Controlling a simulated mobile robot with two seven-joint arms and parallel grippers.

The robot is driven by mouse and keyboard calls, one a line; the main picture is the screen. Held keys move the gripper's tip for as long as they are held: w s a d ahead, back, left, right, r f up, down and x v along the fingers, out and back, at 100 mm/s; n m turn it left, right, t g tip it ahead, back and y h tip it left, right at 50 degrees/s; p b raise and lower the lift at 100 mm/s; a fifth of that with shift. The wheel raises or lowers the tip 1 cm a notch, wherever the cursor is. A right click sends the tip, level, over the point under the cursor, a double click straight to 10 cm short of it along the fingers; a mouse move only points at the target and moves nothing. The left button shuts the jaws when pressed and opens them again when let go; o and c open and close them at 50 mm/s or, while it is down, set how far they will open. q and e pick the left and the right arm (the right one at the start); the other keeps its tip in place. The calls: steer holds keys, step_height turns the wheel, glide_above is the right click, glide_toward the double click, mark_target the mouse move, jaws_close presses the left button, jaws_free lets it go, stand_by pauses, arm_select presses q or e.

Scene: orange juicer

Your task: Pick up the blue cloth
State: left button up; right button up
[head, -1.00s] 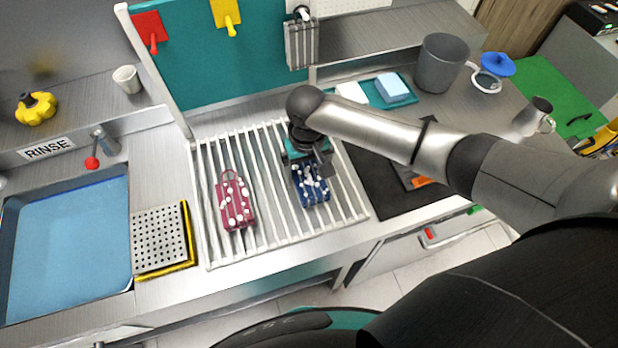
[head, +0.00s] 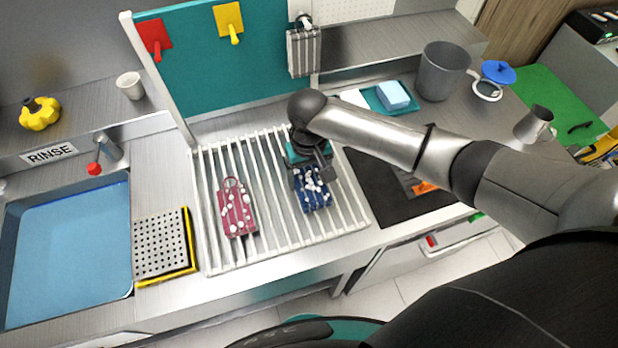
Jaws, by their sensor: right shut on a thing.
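The blue cloth (head: 313,196), dark blue with white spots, lies on the right part of the white slatted rack (head: 270,237). My right gripper (head: 312,172) comes down over the cloth's far end and is shut on it. The fingertips are partly hidden by the gripper body. The cloth still looks level with the slats; I cannot tell whether it is clear of them. My left gripper is not in the head view.
A red spotted cloth (head: 236,208) lies on the rack to the left. A blue sink (head: 70,240) and a perforated tray (head: 160,245) are further left. A dark mat (head: 385,190) is at the right, below my right arm. A teal board (head: 215,75) stands behind the rack.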

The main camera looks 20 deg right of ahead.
mark_target(308, 178)
step_height(308, 178, up, 19)
steer(key=p, duration=0.2)
steer(key=o, duration=0.9)
steer(key=shift+c, duration=0.2)
steer(key=c, duration=0.7)
